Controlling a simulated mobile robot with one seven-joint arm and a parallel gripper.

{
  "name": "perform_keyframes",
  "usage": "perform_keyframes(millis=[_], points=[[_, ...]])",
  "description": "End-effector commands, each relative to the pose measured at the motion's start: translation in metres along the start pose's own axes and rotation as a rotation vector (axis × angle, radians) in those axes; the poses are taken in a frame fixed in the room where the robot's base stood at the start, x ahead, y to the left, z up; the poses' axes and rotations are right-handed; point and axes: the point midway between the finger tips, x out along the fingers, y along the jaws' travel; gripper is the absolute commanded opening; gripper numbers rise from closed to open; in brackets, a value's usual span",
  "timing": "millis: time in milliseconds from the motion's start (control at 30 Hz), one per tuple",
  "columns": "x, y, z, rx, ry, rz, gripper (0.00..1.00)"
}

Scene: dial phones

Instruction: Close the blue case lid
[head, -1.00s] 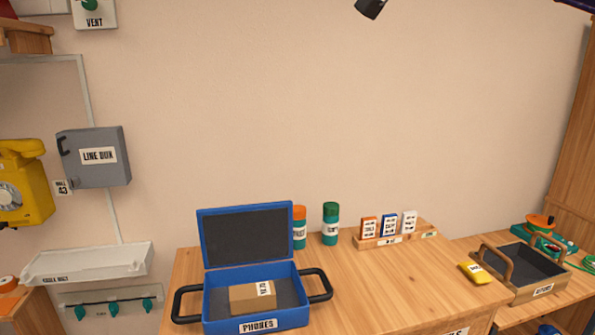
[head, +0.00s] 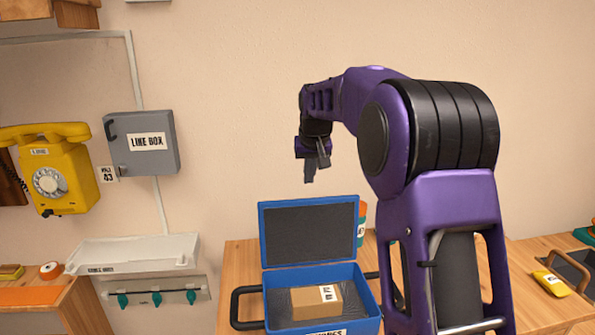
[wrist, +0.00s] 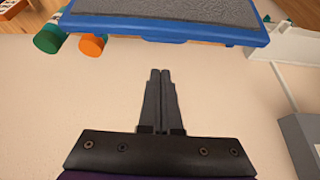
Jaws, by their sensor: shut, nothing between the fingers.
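The blue case (head: 369,300) stands on the wooden table with its lid (head: 310,234) open and upright at the back. A brown box (head: 303,303) with a white label lies inside the case. My gripper (head: 311,178) is above the lid, pointing down, apart from it. In the wrist view the two fingers of my gripper (wrist: 158,75) are together with nothing between them. The edge of the blue lid (wrist: 150,29) shows at the top of that view, beyond the fingertips.
The case has black side handles (head: 238,308). An orange-capped bottle (head: 362,210) stands behind the lid at right; it also shows in the wrist view (wrist: 91,45). A grey line box (head: 150,145) and yellow phone (head: 55,170) hang on the wall at left. The air before the wall is clear.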

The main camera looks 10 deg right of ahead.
Motion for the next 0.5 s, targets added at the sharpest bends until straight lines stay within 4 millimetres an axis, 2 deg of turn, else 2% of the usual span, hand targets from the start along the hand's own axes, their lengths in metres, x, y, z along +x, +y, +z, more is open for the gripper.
perform_keyframes(millis=[167, 500], points=[[0.024, 0.0, -0.001, -0.001, 0.003, 0.0, 0.0], [0.091, -0.001, -0.003, -0.002, 0.006, -0.001, 0.0]])
